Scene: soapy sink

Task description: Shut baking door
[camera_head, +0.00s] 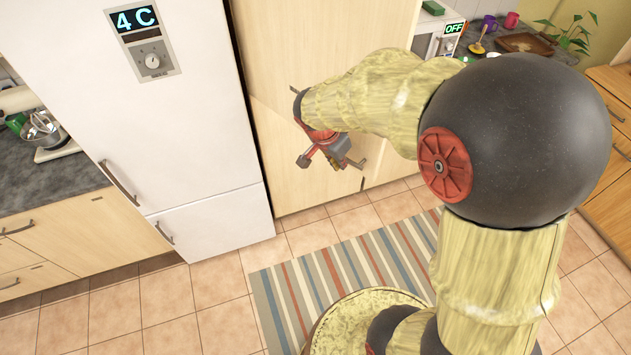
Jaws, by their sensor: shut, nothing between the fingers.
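My gripper (351,163) is shut and empty, in front of the tall light-wood cabinet (285,62), near its lower part. I cannot tell whether it touches the cabinet. No baking door shows clearly. A white appliance with a lit OFF display (453,29) stands at the upper right, beyond my arm. My arm hides most of its front and the area below, so I cannot tell what door it has or whether one is open.
A white fridge (185,120) with a 4 C display stands left of the cabinet, its doors shut. A striped rug (290,290) lies on the tiled floor. A mixer (45,132) stands on the left counter. Wooden drawers (603,125) are at the right. Left-front floor is clear.

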